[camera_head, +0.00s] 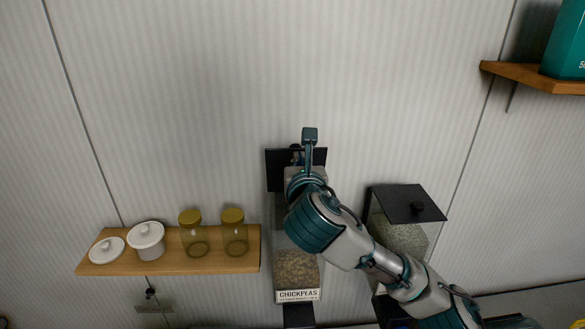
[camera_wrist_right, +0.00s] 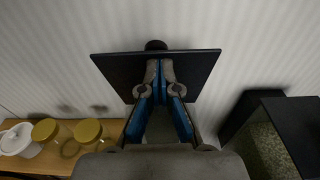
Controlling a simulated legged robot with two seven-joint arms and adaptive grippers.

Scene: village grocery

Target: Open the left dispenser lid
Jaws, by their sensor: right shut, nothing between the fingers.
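The left dispenser (camera_head: 297,268) is a clear bin labelled CHICKPEAS, partly filled, mounted on the wall. Its black lid (camera_head: 275,160) appears swung up steeply toward the wall. It also shows in the right wrist view (camera_wrist_right: 205,68), where a dark knob (camera_wrist_right: 155,45) peeks over its far edge. My right gripper (camera_wrist_right: 159,68) is shut and empty, its fingertips in front of the lid's near face, seemingly against it. In the head view my right arm hides part of the lid and bin. My left gripper is out of view.
A second dispenser (camera_head: 400,238) with its black lid (camera_head: 408,203) down stands to the right. A wooden shelf (camera_head: 205,264) at left holds two gold-lidded jars and white crockery. Another shelf (camera_head: 535,77) with a teal box is at upper right. The wall above is clear.

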